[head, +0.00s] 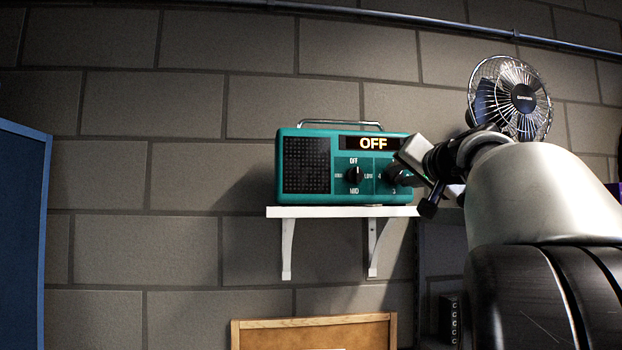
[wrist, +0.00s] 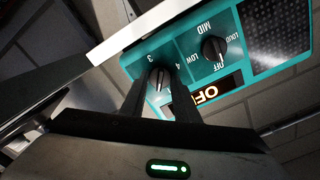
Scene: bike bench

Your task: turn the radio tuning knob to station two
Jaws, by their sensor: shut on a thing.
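The teal radio (head: 338,142) stands on a white wall shelf; its display (head: 373,143) reads OFF. My gripper (head: 408,172) is at the right side of the radio's front. In the wrist view the radio is upside down, and my gripper (wrist: 160,88) is shut on the black tuning knob (wrist: 160,77), one finger on each side. The numbers 3 and 4 show beside this knob; other station marks are hidden by the fingers. A light pointer mark shows on the knob, but I cannot tell which station it points to.
A second black knob (head: 354,174), marked OFF, LOW, MID and LOUD, sits left of the tuning knob. The white shelf (head: 330,212) runs under the radio. A desk fan (head: 510,98) stands behind my arm at right. A blue panel (head: 22,235) is at far left.

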